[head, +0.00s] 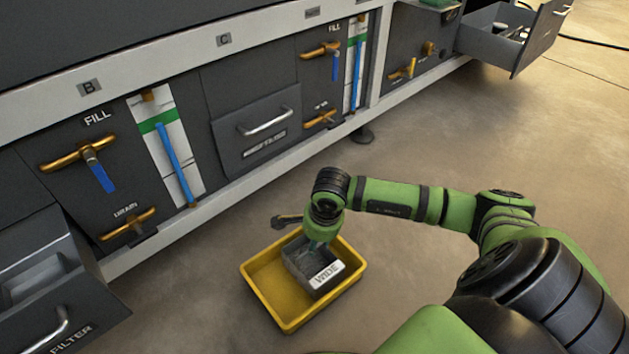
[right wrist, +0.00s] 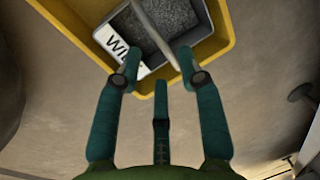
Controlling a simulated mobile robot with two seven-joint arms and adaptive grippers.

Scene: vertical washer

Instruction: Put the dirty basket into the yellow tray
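The grey basket (head: 300,258) with a white "WIDE" label is within the outline of the yellow tray (head: 262,305), towards its upper right side. I cannot tell whether it rests on the tray floor. In the right wrist view the basket (right wrist: 172,18) holds dark grainy material, and the yellow tray (right wrist: 85,30) surrounds it. My right gripper (right wrist: 158,72) is at the basket, its fingers spread apart, with a pale handle bar passing near its fingertips. In the head view my right gripper (head: 318,243) points down over the basket, partly hidden by its wrist. My left gripper is out of view.
The dark washer cabinet (head: 225,75) runs along the back with valve handles and a closed drawer (head: 258,130). An open filter drawer (head: 50,285) juts out at lower left. Another open drawer (head: 500,38) is at upper right. The floor around the tray is clear.

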